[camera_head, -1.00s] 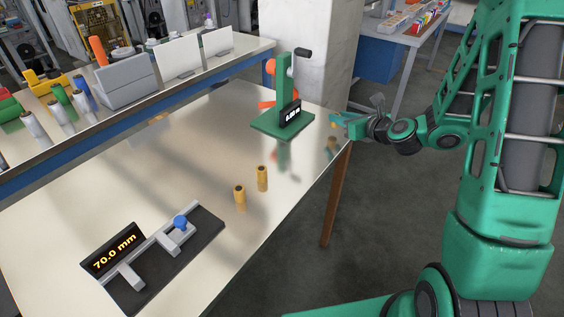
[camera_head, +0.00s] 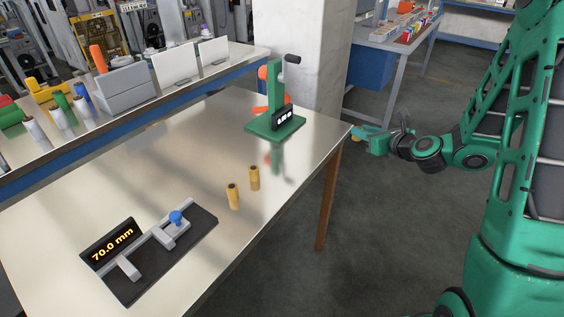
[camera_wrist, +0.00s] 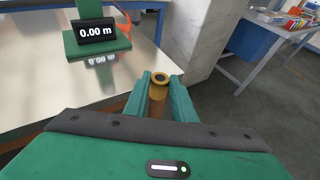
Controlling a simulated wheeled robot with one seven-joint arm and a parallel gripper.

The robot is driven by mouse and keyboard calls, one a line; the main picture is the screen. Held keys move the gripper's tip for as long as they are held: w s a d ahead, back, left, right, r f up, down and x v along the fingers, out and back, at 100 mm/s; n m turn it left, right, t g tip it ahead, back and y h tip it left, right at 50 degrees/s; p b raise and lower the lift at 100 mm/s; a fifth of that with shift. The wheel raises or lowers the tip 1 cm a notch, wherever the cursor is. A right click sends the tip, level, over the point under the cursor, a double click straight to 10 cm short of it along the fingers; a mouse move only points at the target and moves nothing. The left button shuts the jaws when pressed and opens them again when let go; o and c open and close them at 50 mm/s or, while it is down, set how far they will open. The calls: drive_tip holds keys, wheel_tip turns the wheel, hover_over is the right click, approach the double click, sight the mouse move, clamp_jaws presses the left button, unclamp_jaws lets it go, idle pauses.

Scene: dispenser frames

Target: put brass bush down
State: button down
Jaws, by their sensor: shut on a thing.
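My gripper (camera_wrist: 160,98) is shut on a brass bush (camera_wrist: 158,90), which shows as a hollow golden cylinder between the green fingers in the wrist view. In the head view my gripper (camera_head: 362,139) is just right of the metal table's corner, out over the floor as seen. The held bush is barely visible there. Two more brass bushes, one nearer (camera_head: 233,197) and one farther (camera_head: 254,178), stand upright on the metal table (camera_head: 130,185).
A green press-like gauge (camera_head: 276,125) with a display stands near the table's far right corner. A black fixture (camera_head: 165,260) beside a 70.0 mm display lies at the front. A raised shelf (camera_head: 90,135) holds several items. The table between is largely clear.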

drive_tip(key=shift+d, duration=0.3)
drive_tip(key=s+a+r+n+g+y, duration=0.25)
drive_tip(key=s+a, duration=0.25)
drive_tip(key=a, duration=0.7)
drive_tip(key=s+a+r+n+g+y, duration=0.2)
drive_tip(key=s+a+r+n+y, duration=0.15)
drive_tip(key=a, duration=0.75)
drive_tip(key=s+a+r+n+g+y, duration=0.25)
drive_tip(key=s+a, duration=0.25)
drive_tip(key=a, duration=0.7)
drive_tip(key=shift+n, duration=0.45)
drive_tip(key=w+d+f, duration=0.3)
drive_tip(key=w+d, duration=0.1)
drive_tip(key=w+d+f, duration=0.4)
drive_tip(key=shift+d+f, duration=0.1)
drive_tip(key=shift+f, duration=2)
drive_tip(key=c, duration=1.5)
unclamp_jaws()
drive_tip(key=shift+f, duration=0.1)
